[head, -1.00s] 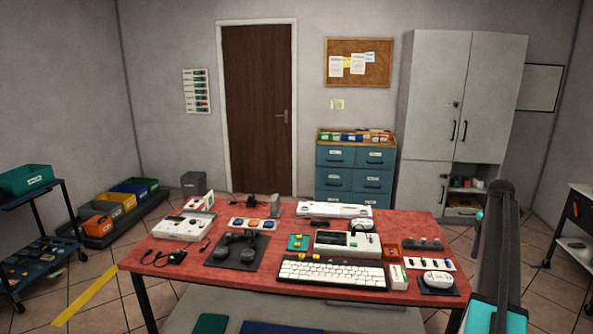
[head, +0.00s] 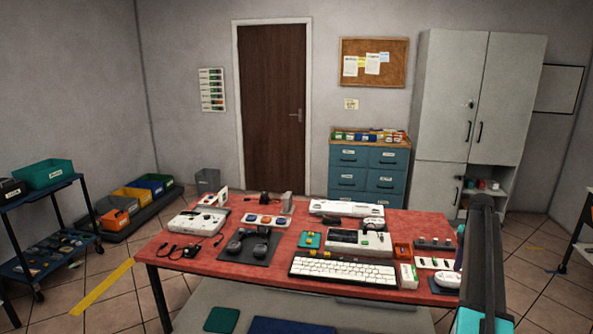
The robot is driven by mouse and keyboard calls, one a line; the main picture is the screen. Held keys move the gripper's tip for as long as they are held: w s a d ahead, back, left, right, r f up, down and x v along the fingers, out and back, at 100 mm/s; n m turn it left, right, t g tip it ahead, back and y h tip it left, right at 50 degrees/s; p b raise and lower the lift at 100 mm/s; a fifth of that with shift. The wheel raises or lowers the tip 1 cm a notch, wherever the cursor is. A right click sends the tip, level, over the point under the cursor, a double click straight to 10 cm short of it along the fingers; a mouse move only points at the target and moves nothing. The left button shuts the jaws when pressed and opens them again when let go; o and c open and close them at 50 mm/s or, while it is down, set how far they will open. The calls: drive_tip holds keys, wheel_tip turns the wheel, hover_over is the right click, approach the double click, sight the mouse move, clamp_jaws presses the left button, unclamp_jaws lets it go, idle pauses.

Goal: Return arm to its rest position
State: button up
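My arm (head: 483,262) shows at the right edge of the head view as a dark upright link with teal parts. It stands in front of the right end of the red table (head: 225,278) and hides part of that end. My gripper is not in the head view, so its fingers and anything in them cannot be seen.
The red table holds a white keyboard (head: 343,271), a headset on a dark mat (head: 246,252), a white device (head: 199,220) and several small parts. A blue cart (head: 48,215) stands left. Drawers (head: 368,170) and a grey cabinet (head: 480,110) stand behind.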

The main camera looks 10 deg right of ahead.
drive_tip(key=a+f+n+g+y, duration=0.1)
drive_tip(key=a+f+n+g, duration=0.2)
drive_tip(key=a+f, duration=2.25)
drive_tip(key=s+a+f+m+g, duration=0.1)
drive_tip(key=s+a+f, duration=0.45)
drive_tip(key=a, duration=0.35)
drive_tip(key=s+a+f+g, duration=0.1)
drive_tip(key=s+a+f, duration=0.45)
drive_tip(key=a, duration=0.25)
drive_tip(key=s+a+f+m, duration=0.2)
drive_tip(key=s+a+m, duration=0.2)
drive_tip(key=s, duration=0.5)
drive_tip(key=s+a+f+m+h, duration=0.1)
drive_tip(key=s+a+f+m, duration=0.2)
drive_tip(key=s+m, duration=0.4)
drive_tip(key=s+a+f+m, duration=0.2)
drive_tip(key=s+a+m, duration=0.3)
drive_tip(key=s, duration=0.6)
drive_tip(key=shift+s+f+m+b, duration=0.3)
drive_tip(key=shift+s+m, duration=0.05)
drive_tip(key=shift+m, duration=0.05)
drive_tip(key=shift+a, duration=0.1)
